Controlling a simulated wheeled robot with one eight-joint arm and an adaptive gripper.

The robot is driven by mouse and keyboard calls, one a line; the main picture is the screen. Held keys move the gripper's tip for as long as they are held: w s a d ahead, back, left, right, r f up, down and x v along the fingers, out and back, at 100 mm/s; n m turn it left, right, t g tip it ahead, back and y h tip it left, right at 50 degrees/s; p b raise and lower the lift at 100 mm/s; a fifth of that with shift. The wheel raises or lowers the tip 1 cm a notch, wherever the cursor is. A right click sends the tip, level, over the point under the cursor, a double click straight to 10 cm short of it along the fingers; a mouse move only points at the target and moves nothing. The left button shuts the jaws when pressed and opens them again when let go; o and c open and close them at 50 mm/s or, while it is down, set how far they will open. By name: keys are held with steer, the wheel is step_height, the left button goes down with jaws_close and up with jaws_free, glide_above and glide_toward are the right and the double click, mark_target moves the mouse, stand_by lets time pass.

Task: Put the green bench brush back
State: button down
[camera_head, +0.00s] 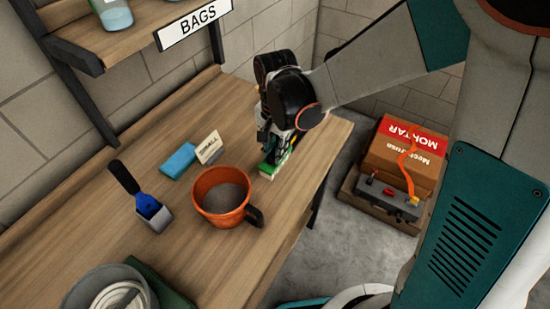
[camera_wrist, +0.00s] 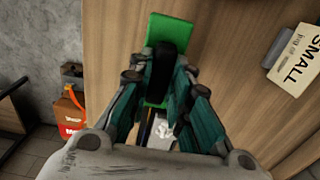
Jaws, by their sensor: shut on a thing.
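The green bench brush (camera_head: 273,168) is at the right end of the wooden bench in the head view, low at the bench top. In the wrist view the green brush (camera_wrist: 170,30) lies lengthwise between my fingers, with a dark part running along its middle. My gripper (camera_head: 270,150) points down over it and is shut on it; in the wrist view my gripper (camera_wrist: 163,72) has its fingertips on both sides of the dark part. Much of the brush is hidden by my fingers. I cannot tell whether it touches the bench.
An orange mug (camera_head: 215,190) with grey powder stands near the brush. A shelf with a BAGS sign (camera_head: 195,23) is above.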

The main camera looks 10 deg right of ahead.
steer(key=shift+f+b, duration=1.35)
steer(key=shift+f, duration=0.7)
steer(key=shift+f, duration=0.2)
steer(key=c, duration=1.5)
jaws_free()
steer(key=shift+r, duration=0.1)
step_height(320, 180, up, 12)
steer(key=p, duration=0.8)
steer(key=shift+r+p, duration=0.15)
steer(key=shift+p, duration=0.15)
steer(key=shift+d, duration=0.1)
